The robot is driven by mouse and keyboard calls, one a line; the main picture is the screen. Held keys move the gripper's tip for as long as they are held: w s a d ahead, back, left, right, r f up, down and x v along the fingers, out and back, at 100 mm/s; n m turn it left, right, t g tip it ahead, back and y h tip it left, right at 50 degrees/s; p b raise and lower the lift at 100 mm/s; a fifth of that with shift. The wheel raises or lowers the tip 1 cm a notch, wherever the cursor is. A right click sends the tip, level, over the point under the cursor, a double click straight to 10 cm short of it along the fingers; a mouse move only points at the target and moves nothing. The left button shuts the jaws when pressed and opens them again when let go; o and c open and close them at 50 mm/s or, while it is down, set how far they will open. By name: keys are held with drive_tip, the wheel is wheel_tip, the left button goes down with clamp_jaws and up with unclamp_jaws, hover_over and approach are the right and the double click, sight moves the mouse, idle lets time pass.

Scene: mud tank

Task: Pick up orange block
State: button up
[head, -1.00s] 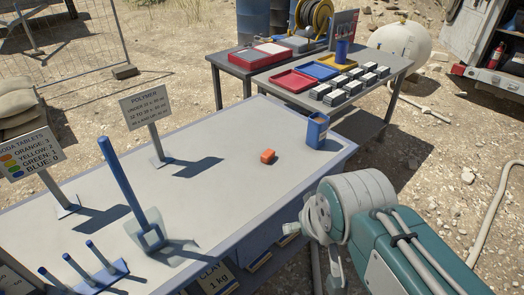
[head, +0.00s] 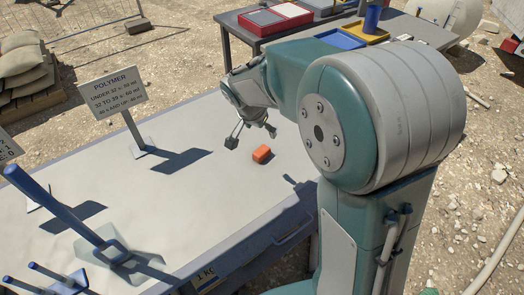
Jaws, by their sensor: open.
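The small orange block (head: 262,154) lies on the pale tabletop (head: 190,195), towards its far right part. My gripper (head: 252,138) is at the end of my arm, above the table just behind and to the left of the block. Its fingers are spread apart and point down, with nothing between them. The block appears apart from the fingers. My arm covers the right end of the table.
A polymer sign (head: 120,98) stands on the table to the left. A blue upright post (head: 60,210) stands at the front left. A second table behind holds a red tray (head: 275,17) and a yellow tray (head: 365,30). The table's middle is clear.

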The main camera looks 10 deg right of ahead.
drive_tip(key=m, duration=0.2)
approach(261, 150)
drive_tip(key=shift+h, duration=0.3)
drive_tip(key=x, duration=0.3)
drive_tip(key=a+x, duration=0.1)
drive_tip(key=x, duration=0.1)
drive_tip(key=shift+w+f, duration=0.1)
drive_tip(key=shift+w, duration=0.15)
drive_tip(key=shift+f, duration=0.35)
drive_tip(key=x, duration=0.5)
drive_tip(key=shift+s+d+r, duration=0.1)
drive_tip(key=shift+s+d, duration=0.15)
drive_tip(key=shift+d, duration=0.1)
drive_tip(key=c, duration=1.3)
